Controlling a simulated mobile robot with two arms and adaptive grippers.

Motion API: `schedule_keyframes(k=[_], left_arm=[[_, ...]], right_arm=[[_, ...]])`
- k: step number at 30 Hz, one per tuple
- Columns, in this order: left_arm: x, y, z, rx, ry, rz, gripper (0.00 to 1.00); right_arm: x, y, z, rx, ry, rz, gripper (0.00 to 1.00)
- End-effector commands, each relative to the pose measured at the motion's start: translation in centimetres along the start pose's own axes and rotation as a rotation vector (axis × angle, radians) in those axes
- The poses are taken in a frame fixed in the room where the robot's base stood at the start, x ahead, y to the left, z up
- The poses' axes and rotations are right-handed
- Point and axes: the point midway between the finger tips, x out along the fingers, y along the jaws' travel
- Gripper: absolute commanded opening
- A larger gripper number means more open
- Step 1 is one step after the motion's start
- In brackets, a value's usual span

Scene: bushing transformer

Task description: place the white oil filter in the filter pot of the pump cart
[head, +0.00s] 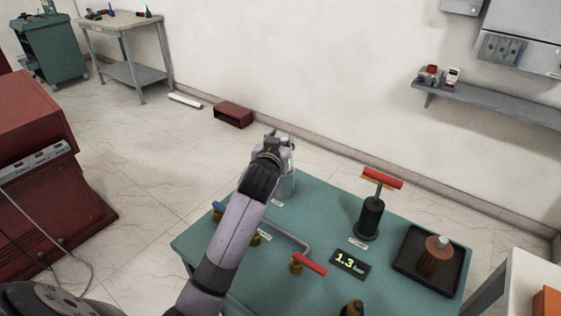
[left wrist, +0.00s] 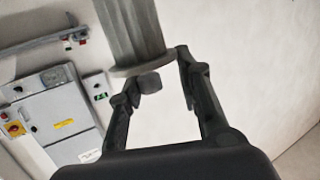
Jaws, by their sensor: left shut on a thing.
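My left gripper (head: 280,138) is above the far left corner of the green cart top (head: 322,205). In the left wrist view its two fingers (left wrist: 160,85) are around the small knob end of a pale grey ribbed cylinder (left wrist: 135,32), which I take to be the white oil filter. In the head view a pale cylinder (head: 288,182) shows below the gripper, partly hidden by my arm. I cannot tell there whether it is the filter, the filter pot, or one inside the other. My right gripper is not in view.
The cart carries a black pump with a red handle (head: 370,216), a red-handled valve (head: 309,264), a display (head: 350,263) and a black tray (head: 405,262) with a brown filter (head: 435,256). A red machine (head: 40,150) stands left. Floor behind the cart is mostly clear.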

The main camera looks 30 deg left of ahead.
Motion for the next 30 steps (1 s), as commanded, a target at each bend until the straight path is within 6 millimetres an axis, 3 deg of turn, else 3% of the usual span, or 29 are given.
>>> schedule_keyframes(k=[15, 28, 29, 30], left_arm=[[1.3, 0.1, 6.3, 0.0, 0.0, 0.0, 0.0], [1.4, 0.1, 7.0, -0.001, 0.003, 0.0, 0.0], [1.4, 0.1, 7.0, -0.001, 0.002, 0.0, 0.32], [1.4, 0.1, 6.9, -0.001, 0.002, 0.0, 0.35]], right_arm=[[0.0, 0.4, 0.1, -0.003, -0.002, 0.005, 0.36], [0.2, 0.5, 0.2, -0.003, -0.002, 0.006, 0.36], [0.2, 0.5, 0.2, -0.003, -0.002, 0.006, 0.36], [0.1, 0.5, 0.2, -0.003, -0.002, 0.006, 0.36]])
